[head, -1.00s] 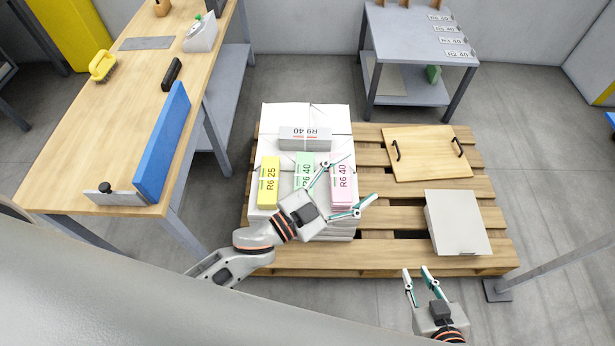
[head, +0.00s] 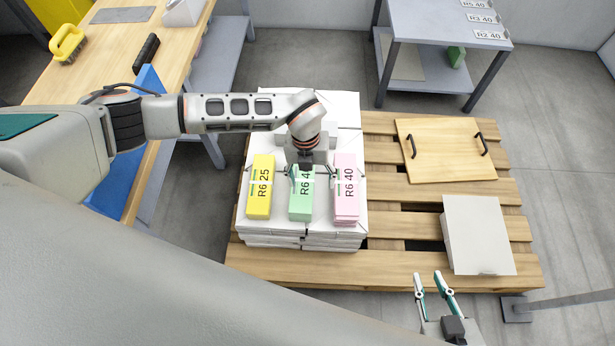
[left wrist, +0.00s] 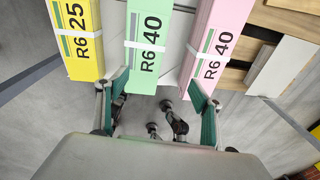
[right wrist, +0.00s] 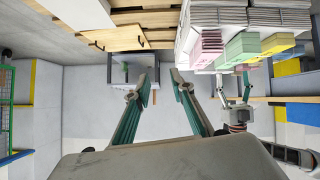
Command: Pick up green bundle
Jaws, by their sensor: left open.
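The green bundle (head: 301,206), marked R6 40, lies on the white stack between the yellow bundle (head: 260,190) and the pink bundle (head: 346,190). My left gripper (head: 313,173) is open above the far part of the green bundle and hides some of it. In the left wrist view the green bundle (left wrist: 148,45) sits between the open fingers (left wrist: 158,88), nearer the left finger; the right finger is near the pink bundle (left wrist: 216,45). Contact cannot be told. My right gripper (head: 429,284) is open and empty, in front of the pallet.
The white stack (head: 335,110) stands on a wooden pallet (head: 395,250). A grey-white box (head: 477,235) and a wooden board with handles (head: 445,150) lie to the right. A workbench (head: 75,82) is at left, a grey shelf table (head: 440,30) behind.

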